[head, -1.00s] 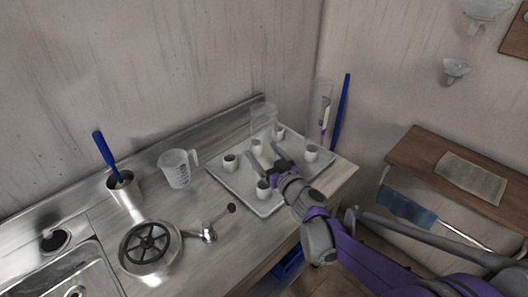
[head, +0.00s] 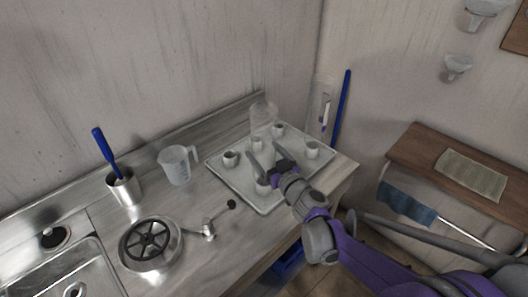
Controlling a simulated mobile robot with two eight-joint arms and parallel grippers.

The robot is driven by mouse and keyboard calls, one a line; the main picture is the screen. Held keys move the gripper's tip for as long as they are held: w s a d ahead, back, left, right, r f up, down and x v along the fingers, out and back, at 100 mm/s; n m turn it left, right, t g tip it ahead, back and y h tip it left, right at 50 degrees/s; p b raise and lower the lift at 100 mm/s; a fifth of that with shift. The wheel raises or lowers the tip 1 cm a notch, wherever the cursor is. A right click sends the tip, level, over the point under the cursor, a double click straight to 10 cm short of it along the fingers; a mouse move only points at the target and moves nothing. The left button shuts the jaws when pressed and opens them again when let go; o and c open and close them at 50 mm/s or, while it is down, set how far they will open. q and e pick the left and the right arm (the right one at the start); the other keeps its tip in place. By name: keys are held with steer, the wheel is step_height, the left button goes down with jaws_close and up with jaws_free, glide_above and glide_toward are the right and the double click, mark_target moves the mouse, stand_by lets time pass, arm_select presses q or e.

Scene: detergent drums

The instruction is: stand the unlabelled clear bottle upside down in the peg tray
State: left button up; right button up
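The peg tray (head: 242,192) is a pale tray with several short white cup-like pegs, lying at the right end of the counter. A clear, unlabelled bottle-like thing (head: 263,114) stands at the tray's back, above a back peg; it is faint, and I cannot tell which way up it is or whether it sits on the peg. My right gripper (head: 266,157) reaches in from the right over the middle of the tray. Its two fingers are apart, nearer to me than the clear bottle. The gripper hides part of the tray and a front peg. My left gripper is not in view.
A measuring jug (head: 177,165), a metal cup with a blue-handled brush (head: 123,187), a round metal strainer with a crank (head: 150,243) and a sink (head: 75,274) are to the left. A tall clear holder (head: 321,98) stands behind the counter's right end. A wooden shelf (head: 420,152) is at right.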

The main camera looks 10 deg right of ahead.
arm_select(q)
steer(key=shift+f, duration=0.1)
arm_select(e)
steer(key=v, duration=1)
arm_select(q)
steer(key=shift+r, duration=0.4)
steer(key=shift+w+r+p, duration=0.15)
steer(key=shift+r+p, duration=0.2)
steer(key=shift+p, duration=0.2)
arm_select(e)
steer(key=s+a+f+g, duration=0.3)
steer(key=s+g, duration=0.1)
steer(key=s, duration=0.2)
steer(key=s+a+f+g, duration=0.3)
steer(key=s+a+g, duration=0.1)
steer(key=s, duration=0.3)
arm_select(q)
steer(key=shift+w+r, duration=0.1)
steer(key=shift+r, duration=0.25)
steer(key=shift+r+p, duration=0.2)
steer(key=shift+p, duration=0.2)
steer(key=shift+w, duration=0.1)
arm_select(e)
steer(key=s+d+f+m+g+h, duration=0.3)
steer(key=s+d+f+h, duration=0.2)
steer(key=s+d, duration=0.4)
steer(key=shift+s+d+f+m+g+h, duration=0.2)
steer(key=shift+s+f+m+g+h, duration=0.15)
steer(key=shift+s, duration=0.85)
